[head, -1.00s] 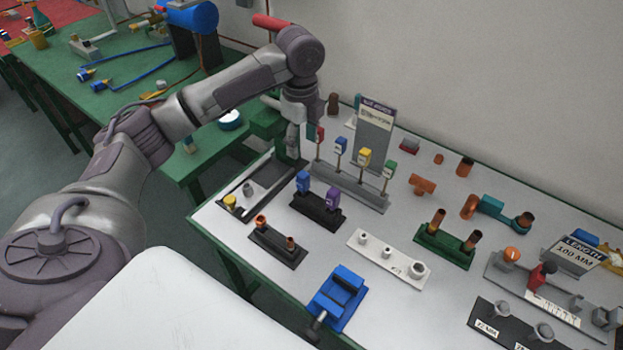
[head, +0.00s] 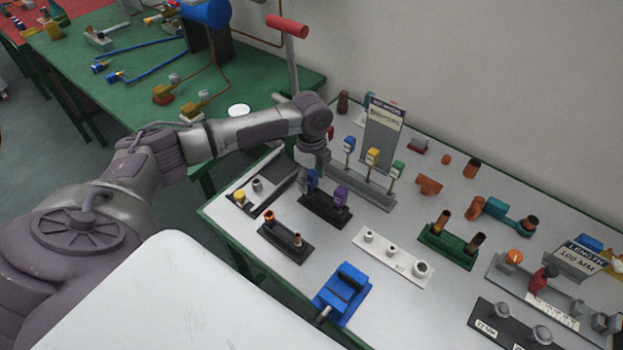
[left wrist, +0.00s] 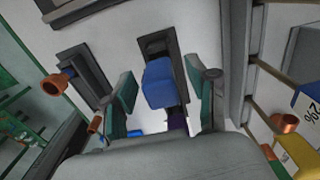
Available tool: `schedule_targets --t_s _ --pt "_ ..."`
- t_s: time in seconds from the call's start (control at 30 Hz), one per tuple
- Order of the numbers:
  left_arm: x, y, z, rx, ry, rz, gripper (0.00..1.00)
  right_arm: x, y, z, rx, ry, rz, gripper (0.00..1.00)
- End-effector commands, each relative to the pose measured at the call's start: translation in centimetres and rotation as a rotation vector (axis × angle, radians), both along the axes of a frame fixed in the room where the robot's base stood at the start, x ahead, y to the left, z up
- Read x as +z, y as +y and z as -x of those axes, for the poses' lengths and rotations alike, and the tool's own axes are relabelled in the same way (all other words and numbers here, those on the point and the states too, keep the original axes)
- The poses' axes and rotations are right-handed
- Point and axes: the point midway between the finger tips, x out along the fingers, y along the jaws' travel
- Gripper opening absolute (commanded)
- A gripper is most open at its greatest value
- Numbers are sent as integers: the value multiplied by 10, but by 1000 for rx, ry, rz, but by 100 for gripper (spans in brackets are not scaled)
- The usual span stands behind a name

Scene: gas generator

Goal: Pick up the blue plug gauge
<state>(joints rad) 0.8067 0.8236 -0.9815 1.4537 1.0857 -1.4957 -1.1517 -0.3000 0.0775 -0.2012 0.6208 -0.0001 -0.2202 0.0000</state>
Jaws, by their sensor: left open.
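The blue plug gauge (head: 312,180) stands on a small black stand (head: 324,212) beside a purple gauge (head: 340,195). In the head view the gauge's upper part is partly hidden by my left gripper (head: 311,170), which is directly over it. In the left wrist view the blue gauge (left wrist: 158,84) lies between the two open green fingers (left wrist: 160,92), with a gap at the left and a narrower gap at the right. The purple gauge (left wrist: 177,119) shows just below it in that view. My right gripper is not in view.
A grey rack (head: 352,186) with several coloured gauges and an upright sign (head: 383,140) stands close behind the gripper. A stand with copper pieces (head: 285,243), a white block (head: 393,258) and a blue vise-like fixture (head: 341,293) sit in front.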

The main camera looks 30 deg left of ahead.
Motion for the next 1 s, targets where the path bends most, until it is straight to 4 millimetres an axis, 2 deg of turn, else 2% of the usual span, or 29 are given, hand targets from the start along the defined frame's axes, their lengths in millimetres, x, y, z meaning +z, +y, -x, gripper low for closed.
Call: schedule_targets --t_s 0.17,0.5,0.83,1.0 --pt "0 0 0 -1 -1 0 58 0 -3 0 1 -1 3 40" --pt "0 0 0 -1 -1 0 4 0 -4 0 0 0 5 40" --pt "3 0 -1 -1 -2 0 3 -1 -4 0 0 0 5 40" --pt "17 0 -1 -2 -4 -1 3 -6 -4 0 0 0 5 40"
